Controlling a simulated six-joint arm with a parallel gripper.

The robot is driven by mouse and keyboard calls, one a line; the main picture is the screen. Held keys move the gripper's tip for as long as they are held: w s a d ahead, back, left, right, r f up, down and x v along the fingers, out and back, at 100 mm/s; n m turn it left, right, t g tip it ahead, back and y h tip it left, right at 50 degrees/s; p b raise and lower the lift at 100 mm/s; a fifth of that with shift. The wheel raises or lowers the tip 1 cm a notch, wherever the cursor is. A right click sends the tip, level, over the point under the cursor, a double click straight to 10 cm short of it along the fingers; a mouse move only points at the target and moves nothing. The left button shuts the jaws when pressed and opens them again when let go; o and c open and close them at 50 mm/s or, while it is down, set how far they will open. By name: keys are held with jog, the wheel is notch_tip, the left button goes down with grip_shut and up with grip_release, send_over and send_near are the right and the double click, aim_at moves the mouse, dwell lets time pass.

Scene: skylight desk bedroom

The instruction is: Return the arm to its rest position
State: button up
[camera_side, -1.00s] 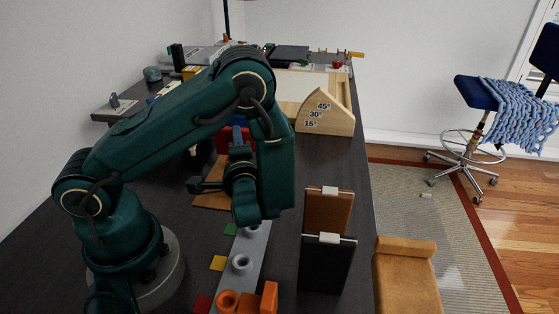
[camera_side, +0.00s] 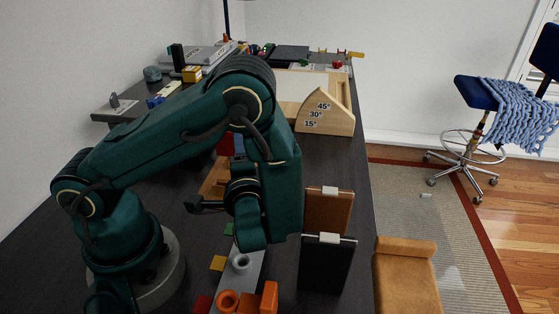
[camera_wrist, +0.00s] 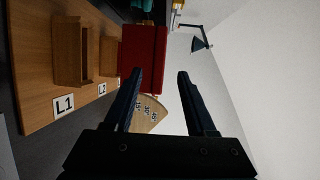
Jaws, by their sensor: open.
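My gripper (camera_side: 192,207) points left in the side view, above the dark desk (camera_side: 60,245), and the wrist partly hides it. In the wrist view, my gripper (camera_wrist: 160,76) shows two dark fingers spread apart with nothing between them. The arm is bent at the elbow, with its forearm hanging down over the middle of the desk.
A wooden angle block (camera_side: 325,112) stands behind the arm. Brown and black upright panels (camera_side: 327,265) stand close to its right. A grey strip with a ring (camera_side: 241,262) and orange pieces (camera_side: 269,298) lie in front. The wrist view shows a red box (camera_wrist: 143,55) and L1-labelled board (camera_wrist: 40,75).

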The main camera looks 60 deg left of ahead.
jog(key=shift+s+d, duration=0.2)
jog(key=shift+d, duration=0.1)
jog(key=s+a+r+n+g+h, duration=0.3)
jog(key=s+r+n+g+h, duration=0.25)
jog(key=s+n+g, duration=0.35)
jog(key=w+d+r+m+t+h, duration=0.1)
jog(key=d+r+m+t+h, duration=0.1)
jog(key=d+m+t+h, duration=0.2)
jog(key=d+t+h, duration=0.3)
jog(key=d+h, duration=0.3)
jog(key=d, duration=0.4)
jog(key=shift+r+t, duration=0.15)
jog(key=shift+t, duration=0.15)
